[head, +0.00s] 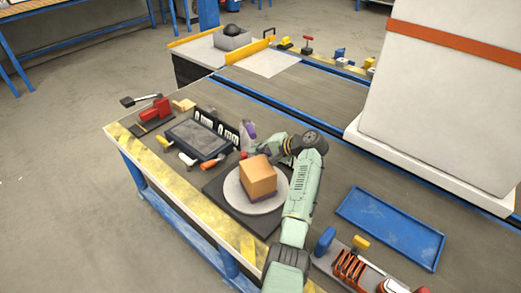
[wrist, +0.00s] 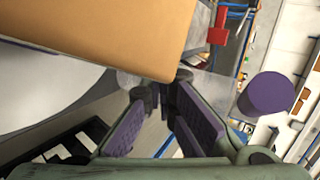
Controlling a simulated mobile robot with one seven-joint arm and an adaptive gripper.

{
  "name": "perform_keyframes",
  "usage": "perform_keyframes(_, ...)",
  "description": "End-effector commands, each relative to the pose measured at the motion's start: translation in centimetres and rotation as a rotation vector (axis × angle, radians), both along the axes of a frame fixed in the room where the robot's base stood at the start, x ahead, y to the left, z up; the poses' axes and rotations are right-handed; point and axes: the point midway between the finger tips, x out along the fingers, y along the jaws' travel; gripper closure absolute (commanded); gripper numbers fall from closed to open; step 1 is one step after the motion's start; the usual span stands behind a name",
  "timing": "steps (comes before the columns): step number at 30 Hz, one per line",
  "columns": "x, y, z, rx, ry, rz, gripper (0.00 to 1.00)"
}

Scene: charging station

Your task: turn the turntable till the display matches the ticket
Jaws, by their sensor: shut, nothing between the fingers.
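The turntable (head: 235,197) is a round pale grey disc on a dark square base, on the near bench. An orange-tan box (head: 258,176) stands on it, with a purple strip at its foot. The box (wrist: 110,35) fills the upper left of the wrist view, and the pale disc (wrist: 40,90) shows below it. My gripper (wrist: 160,97) is shut and empty, its purple-padded fingers beside the box. In the head view it lies behind the box and is partly hidden. Black panels with white marks (head: 230,133) stand behind the turntable; I cannot read them or identify the ticket.
A dark framed panel (head: 198,139) and small tools lie left of the turntable. A purple cylinder (wrist: 268,93) shows at right in the wrist view. A blue tray (head: 390,228) and an orange spring (head: 348,268) lie right. A large white block (head: 440,110) stands behind.

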Motion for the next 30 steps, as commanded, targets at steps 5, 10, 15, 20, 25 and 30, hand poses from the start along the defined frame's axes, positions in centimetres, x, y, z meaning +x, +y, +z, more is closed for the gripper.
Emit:
perform_keyframes(5,-0.1,1.0,0.1,0.002,-0.001,0.002,1.00)
perform_keyframes(10,-0.1,1.8,0.3,0.001,-0.002,0.054,1.00)
perform_keyframes(15,-0.3,2.5,0.2,0.003,-0.001,0.132,1.00)
perform_keyframes(20,-0.5,3.2,0.2,0.001,-0.002,0.137,1.00)
perform_keyframes(25,-0.7,3.6,0.2,0.002,-0.003,0.136,1.00)
perform_keyframes(30,-0.7,3.8,0.2,0.001,-0.003,0.136,1.00)
